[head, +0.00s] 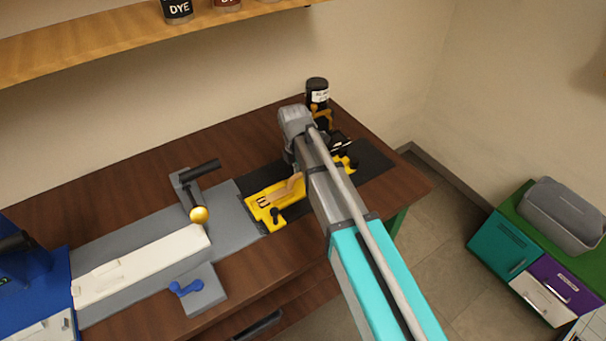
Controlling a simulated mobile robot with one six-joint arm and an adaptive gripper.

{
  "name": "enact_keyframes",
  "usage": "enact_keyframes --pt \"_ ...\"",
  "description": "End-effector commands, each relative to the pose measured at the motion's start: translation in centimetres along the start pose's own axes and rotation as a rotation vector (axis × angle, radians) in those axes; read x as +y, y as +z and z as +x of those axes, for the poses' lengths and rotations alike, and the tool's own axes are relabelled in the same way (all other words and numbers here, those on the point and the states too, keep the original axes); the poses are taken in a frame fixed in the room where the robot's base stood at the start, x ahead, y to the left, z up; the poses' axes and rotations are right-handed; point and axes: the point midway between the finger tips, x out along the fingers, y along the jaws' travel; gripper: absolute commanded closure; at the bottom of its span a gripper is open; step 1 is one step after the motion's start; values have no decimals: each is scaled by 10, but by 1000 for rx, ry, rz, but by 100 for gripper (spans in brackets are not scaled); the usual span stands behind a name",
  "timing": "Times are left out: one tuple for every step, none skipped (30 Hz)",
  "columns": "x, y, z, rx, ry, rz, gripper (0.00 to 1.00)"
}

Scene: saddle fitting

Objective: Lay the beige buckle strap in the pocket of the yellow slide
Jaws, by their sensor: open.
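The yellow slide (253,208) lies on a dark mat on the workbench, left of my forearm. The beige buckle strap (287,190) shows over the slide, slanting up to the right. I cannot tell whether it is seated in the pocket, and my arm covers the area by its right end. My gripper (341,144) shows only partly as small dark pieces just right of my wrist. It is open, but its fingertips are hard to make out. It appears clear of the strap.
A dark bottle (317,95) stands at the bench's back corner. A wooden shelf (110,45) hangs above.

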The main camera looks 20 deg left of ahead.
Motion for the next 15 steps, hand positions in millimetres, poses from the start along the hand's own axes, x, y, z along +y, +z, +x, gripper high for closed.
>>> enact_keyframes --pt "0 0 -2 0 0 0 43" --pt "-1 0 -3 0 0 0 43" --pt "-1 0 -4 0 0 0 43" --pt "-1 0 -6 0 0 0 43" --pt "-1 0 -7 0 0 0 43" --pt "-1 0 -9 0 0 0 43" --pt "-1 0 -11 0 0 0 43" --pt "-1 0 -13 0 0 0 43" --pt "-1 0 -16 0 0 0 43" --pt "-1 0 -18 0 0 0 43" --pt "-1 0 -21 0 0 0 43" --pt "-1 0 -24 0 0 0 43" --pt "-1 0 -26 0 0 0 43" --pt "-1 0 -29 0 0 0 43" --pt "-1 0 -32 0 0 0 43"
